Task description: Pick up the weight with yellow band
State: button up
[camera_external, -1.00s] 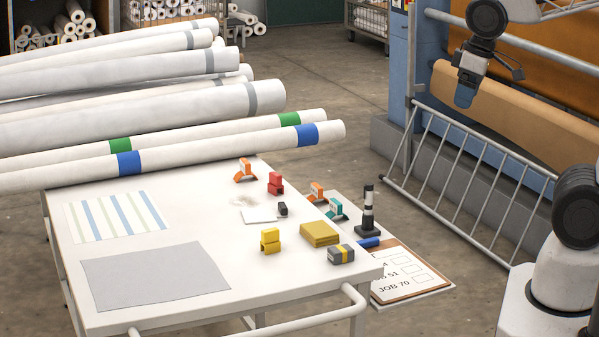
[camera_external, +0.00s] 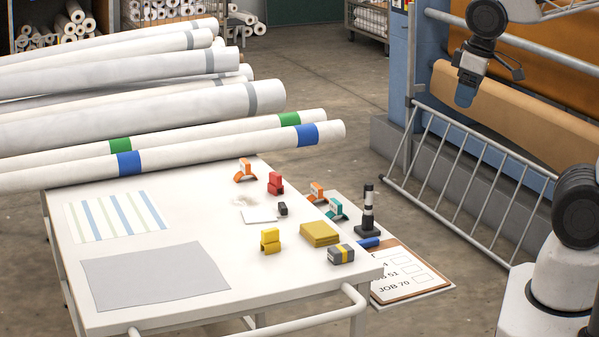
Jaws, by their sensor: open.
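The weight with yellow band (camera_external: 341,254) is a small dark grey block with a yellow stripe. It lies near the front right corner of the white table (camera_external: 250,296), just in front of a flat mustard-yellow block (camera_external: 320,233). My gripper (camera_external: 466,96) is raised at the upper right, well away from the table and the weight. It is open, and I see nothing between its fingers. A blue pad shows at its lower end.
Near the weight are a yellow piece (camera_external: 270,240), a red piece (camera_external: 275,183), a small black block (camera_external: 282,209) and orange clamps (camera_external: 245,170). A black-and-white post (camera_external: 367,212) stands right of the table. Long white rolls (camera_external: 170,157) lie behind. A metal rail (camera_external: 470,180) stands at right.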

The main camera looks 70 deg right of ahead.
jog(key=w+d+f+n+t, duration=0.2)
jog(key=w+d+f+t, duration=0.1)
jog(key=w+f, duration=0.6)
jog(key=w+d+f+n+t, duration=0.25)
jog(key=w+f, duration=0.45)
jog(key=w, duration=0.4)
jog(key=n+t+y, duration=0.2)
jog(key=n+y, duration=0.3)
jog(key=y, duration=0.5)
send_near(344, 247)
jog(key=shift+g+x, duration=0.25)
jog(key=shift+x, duration=0.85)
jog(key=shift+w+r, duration=0.15)
jog(key=shift+r, duration=0.05)
jog(key=shift+x, duration=1.25)
jog(key=shift+a+f, duration=0.1)
jog(key=shift+a, duration=0.05)
